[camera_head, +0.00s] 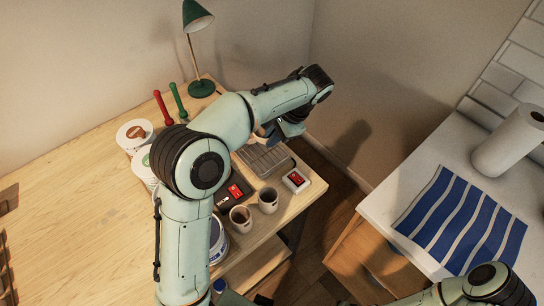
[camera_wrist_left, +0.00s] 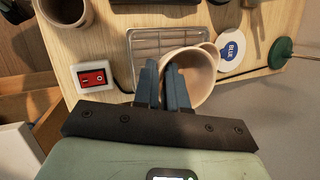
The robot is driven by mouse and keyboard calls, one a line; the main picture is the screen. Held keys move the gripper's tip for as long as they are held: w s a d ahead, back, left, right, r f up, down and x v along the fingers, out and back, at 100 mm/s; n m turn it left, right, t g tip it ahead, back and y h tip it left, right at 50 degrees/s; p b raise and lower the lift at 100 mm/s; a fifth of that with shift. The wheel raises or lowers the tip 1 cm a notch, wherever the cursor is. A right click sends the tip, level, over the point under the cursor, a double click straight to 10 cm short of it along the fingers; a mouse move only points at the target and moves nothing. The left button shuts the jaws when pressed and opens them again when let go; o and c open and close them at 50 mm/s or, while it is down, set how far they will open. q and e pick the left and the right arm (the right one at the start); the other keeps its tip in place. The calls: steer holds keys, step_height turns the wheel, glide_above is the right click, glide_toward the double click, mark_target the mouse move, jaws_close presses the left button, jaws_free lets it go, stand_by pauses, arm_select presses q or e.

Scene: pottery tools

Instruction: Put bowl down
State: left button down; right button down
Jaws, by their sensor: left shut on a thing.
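A beige bowl (camera_wrist_left: 202,76) shows in the left wrist view with its opening toward the camera. My left gripper (camera_wrist_left: 164,88) is shut on the left wall of the bowl, one finger inside and one outside. A wire rack (camera_wrist_left: 150,44) lies on the table behind the bowl and partly under it in that view. I cannot tell whether the bowl touches the rack. In the head view my left gripper (camera_head: 284,128) is beyond the rack (camera_head: 264,160), near the table's far right corner, and my arm hides most of the bowl. My right gripper is out of view.
Two cups (camera_head: 268,200) and a red-switch box (camera_head: 297,180) stand near the table's right edge. White-lidded tubs (camera_head: 135,134), red (camera_head: 163,107) and green tools (camera_head: 178,102) and a green lamp (camera_head: 198,18) are at the back. The wooden table (camera_head: 70,220) is clear at left.

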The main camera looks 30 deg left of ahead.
arm_select(q)
steer(key=f, duration=0.3)
steer(key=shift+w, duration=0.2)
steer(key=shift+f+b, duration=0.5)
steer(key=shift+f, duration=2.2)
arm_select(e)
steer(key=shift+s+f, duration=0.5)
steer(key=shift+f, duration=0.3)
arm_select(q)
steer(key=shift+f, duration=0.1)
steer(key=c, duration=1.2)
jaws_free()
